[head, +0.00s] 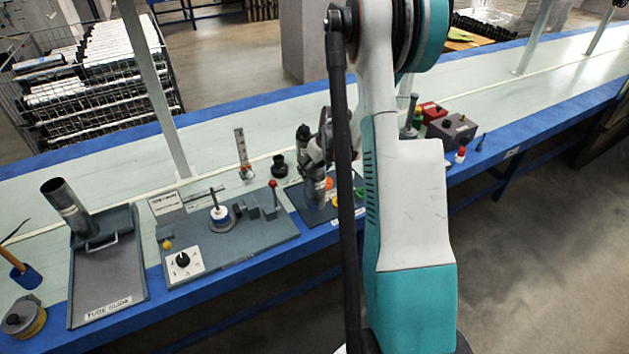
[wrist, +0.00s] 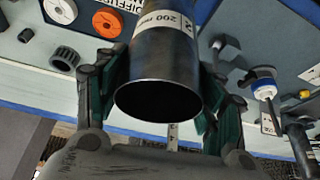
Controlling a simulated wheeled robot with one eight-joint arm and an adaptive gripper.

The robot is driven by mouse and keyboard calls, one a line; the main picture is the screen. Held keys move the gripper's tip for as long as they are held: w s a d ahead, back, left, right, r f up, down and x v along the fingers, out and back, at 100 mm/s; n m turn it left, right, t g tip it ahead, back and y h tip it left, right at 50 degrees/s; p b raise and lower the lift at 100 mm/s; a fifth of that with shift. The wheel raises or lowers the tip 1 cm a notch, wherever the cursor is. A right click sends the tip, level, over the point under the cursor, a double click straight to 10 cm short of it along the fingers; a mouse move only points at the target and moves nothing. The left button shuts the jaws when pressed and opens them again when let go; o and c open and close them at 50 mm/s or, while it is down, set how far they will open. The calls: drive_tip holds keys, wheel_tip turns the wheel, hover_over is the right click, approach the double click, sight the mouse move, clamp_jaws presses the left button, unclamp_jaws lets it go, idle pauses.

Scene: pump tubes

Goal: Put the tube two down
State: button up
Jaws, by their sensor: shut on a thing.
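A grey metal tube (wrist: 160,68) with a white label band that seems to read "200 mm" is between the fingers of my gripper (wrist: 163,90) in the wrist view. The gripper is shut on its sides, and the tube's dark open end faces the camera. In the head view the gripper (head: 317,153) and the held tube (head: 314,188) are over the dark panel with orange and green rings. I cannot tell whether the tube touches that panel. A second metal tube (head: 65,203) leans tilted in a labelled tray (head: 108,285) at the left.
A grey panel (head: 240,240) with a dial, a blue-and-white part on a post and a red-knobbed lever lies between tray and gripper. An orange ring (wrist: 107,23) shows by the held tube. Red and grey boxes (head: 452,130) stand at the right. My arm hides part of the bench.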

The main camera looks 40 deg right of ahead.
drive_tip(key=shift+f+b, duration=0.7)
drive_tip(key=shift+f, duration=1.45)
drive_tip(key=shift+f, duration=0.15)
drive_tip(key=o, duration=1.3)
drive_tip(key=p+v, duration=0.3)
drive_tip(key=v, duration=0.9)
drive_tip(key=shift+p, duration=0.4)
drive_tip(key=shift+a, duration=0.1)
